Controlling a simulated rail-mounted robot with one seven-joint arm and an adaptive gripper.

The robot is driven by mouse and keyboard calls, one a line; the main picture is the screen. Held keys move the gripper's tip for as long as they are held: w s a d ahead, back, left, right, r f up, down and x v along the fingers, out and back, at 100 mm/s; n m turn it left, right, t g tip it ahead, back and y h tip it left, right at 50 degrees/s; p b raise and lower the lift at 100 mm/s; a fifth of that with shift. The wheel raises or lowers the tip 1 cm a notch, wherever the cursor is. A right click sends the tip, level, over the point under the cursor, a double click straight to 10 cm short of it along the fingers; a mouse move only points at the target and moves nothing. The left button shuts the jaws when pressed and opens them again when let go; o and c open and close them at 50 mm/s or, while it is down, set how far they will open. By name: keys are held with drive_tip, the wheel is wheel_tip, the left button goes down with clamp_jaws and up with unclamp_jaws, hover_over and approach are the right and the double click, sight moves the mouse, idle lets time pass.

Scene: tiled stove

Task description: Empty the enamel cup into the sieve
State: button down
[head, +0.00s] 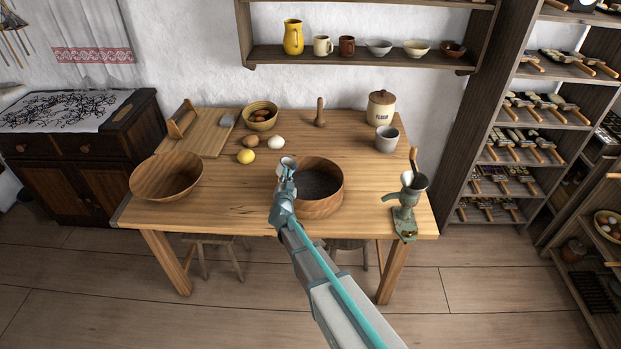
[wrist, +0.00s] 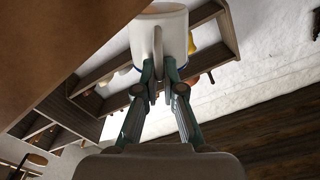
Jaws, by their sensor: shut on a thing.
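My gripper (head: 286,174) is over the left rim of the round wooden sieve (head: 332,203), which stands at the front middle of the table with its dark mesh showing. My gripper is shut on the handle of the white enamel cup (wrist: 175,38), between the fingertips (wrist: 159,80) in the wrist view. In the head view the cup (head: 288,161) is small and partly hidden by the gripper. The wrist view is rolled against the room, so the cup seems tilted, but I cannot tell how far. Its contents cannot be made out.
A wooden bowl (head: 166,177) stands at the table's left. A lemon (head: 245,156) and eggs lie behind the sieve to the left. A grinder (head: 408,203) stands at the right edge, a grey-white pot (head: 387,139) behind it.

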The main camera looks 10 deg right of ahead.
drive_tip(key=shift+s+d+m+b, duration=0.1)
drive_tip(key=shift+d+m+b, duration=0.55)
drive_tip(key=shift+m, duration=0.05)
drive_tip(key=shift+s+d+r+m+b, duration=0.1)
drive_tip(key=shift+d+m+b, duration=0.3)
drive_tip(key=shift+b, duration=0.1)
drive_tip(key=shift+d+r+m+b, duration=0.25)
drive_tip(key=shift+d+m+b, duration=0.05)
drive_tip(key=shift+m+b, duration=0.55)
drive_tip(key=shift+s+d+f+m+b, duration=0.15)
drive_tip(key=shift+f+m+b, duration=0.55)
drive_tip(key=shift+b, duration=0.8)
drive_tip(key=shift+d+r+m+b, duration=0.2)
drive_tip(key=shift+r+m+b, duration=0.1)
drive_tip(key=shift+m+b, duration=0.6)
drive_tip(key=shift+d+r+m+b, duration=0.25)
drive_tip(key=shift+m+b, duration=0.5)
drive_tip(key=shift+m, duration=0.2)
drive_tip(key=shift+d+f+m+b, duration=0.25)
drive_tip(key=shift+m+b, duration=0.05)
drive_tip(key=shift+b, duration=0.3)
